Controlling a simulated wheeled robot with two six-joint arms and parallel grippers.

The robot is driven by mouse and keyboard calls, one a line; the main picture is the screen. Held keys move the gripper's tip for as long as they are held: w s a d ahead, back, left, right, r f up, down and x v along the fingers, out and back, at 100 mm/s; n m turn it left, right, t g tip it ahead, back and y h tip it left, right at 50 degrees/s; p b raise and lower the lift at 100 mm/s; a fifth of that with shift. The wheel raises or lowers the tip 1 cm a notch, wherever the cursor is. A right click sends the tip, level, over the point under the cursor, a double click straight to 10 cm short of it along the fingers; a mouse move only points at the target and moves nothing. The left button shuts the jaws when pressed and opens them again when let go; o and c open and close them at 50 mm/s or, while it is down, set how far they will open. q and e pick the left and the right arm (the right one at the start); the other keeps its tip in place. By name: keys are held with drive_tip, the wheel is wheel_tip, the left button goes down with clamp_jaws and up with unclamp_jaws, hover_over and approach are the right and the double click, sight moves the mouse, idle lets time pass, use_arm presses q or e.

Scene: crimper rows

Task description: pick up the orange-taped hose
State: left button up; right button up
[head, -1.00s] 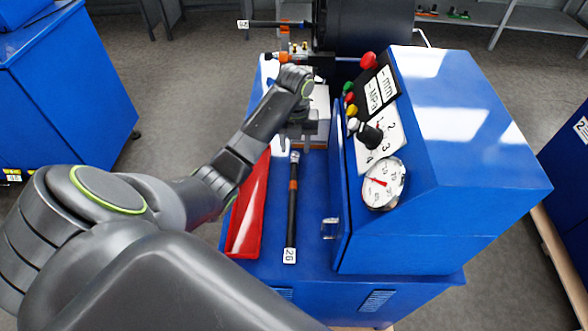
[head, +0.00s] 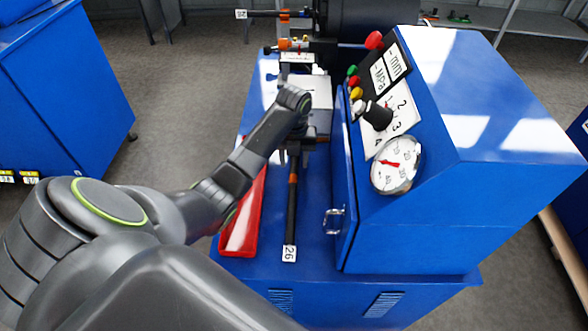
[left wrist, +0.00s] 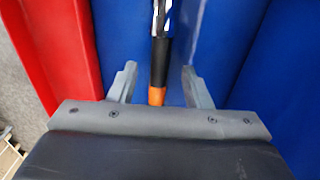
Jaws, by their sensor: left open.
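The orange-taped hose (head: 290,222) is a thin black hose lying lengthwise on the blue machine top, with a white tag reading 26 at its near end. Its orange tape band (head: 293,179) shows just in front of my left gripper (head: 294,148). In the left wrist view the hose (left wrist: 160,62) runs between the two spread fingers, with the orange band (left wrist: 156,96) close to the palm side. My left gripper (left wrist: 160,78) is open and holds nothing. The hose's far end is hidden by the gripper in the head view. My right gripper is not in view.
A red tray (head: 240,232) lies left of the hose. The blue control housing (head: 470,130) with a gauge (head: 396,165) rises on the right.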

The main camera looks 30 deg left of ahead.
use_arm(q)
drive_tip(key=shift+f, duration=1.15)
clamp_jaws()
